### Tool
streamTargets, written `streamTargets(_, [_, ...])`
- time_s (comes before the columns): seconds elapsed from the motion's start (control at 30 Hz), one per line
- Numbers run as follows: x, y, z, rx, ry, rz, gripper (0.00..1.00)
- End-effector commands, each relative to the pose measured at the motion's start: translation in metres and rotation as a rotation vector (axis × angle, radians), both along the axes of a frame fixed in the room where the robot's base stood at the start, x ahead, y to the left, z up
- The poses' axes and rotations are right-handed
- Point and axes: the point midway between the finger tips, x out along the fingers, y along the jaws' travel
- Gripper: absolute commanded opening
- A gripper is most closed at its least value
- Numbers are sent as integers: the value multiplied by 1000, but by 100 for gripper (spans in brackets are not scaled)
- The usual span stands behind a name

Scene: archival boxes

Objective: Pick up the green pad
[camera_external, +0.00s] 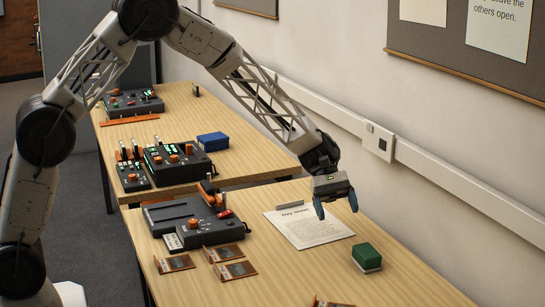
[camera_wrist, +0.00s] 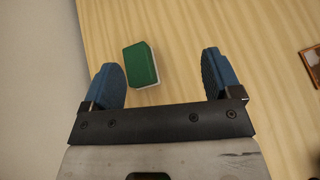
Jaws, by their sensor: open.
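The green pad (camera_external: 367,255) is a small block with a green top and a pale underside. It lies on the near wooden table, right of the printed sheet. In the wrist view the green pad (camera_wrist: 140,65) shows beyond the fingertips, left of the middle of the gap and close to the left finger. My gripper (camera_external: 337,205) is above the table with its blue fingers pointing down, up and to the left of the pad in the external view. In the wrist view my gripper (camera_wrist: 163,75) has its fingers wide apart with nothing held between them.
A printed sheet (camera_external: 308,228) lies under my gripper. A dark device (camera_external: 190,222) and several brown cards (camera_external: 225,253) are to the left. A blue block (camera_external: 213,141) sits on the farther table. The wall runs along the right. Bare table surrounds the pad.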

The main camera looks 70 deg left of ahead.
Motion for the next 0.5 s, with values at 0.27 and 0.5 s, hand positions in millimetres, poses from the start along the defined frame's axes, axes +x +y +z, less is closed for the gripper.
streamTargets(0.27, [42,0,-51,-84,102,85,84])
streamTargets(0.5, [60,0,-72,-122,145,122,84])
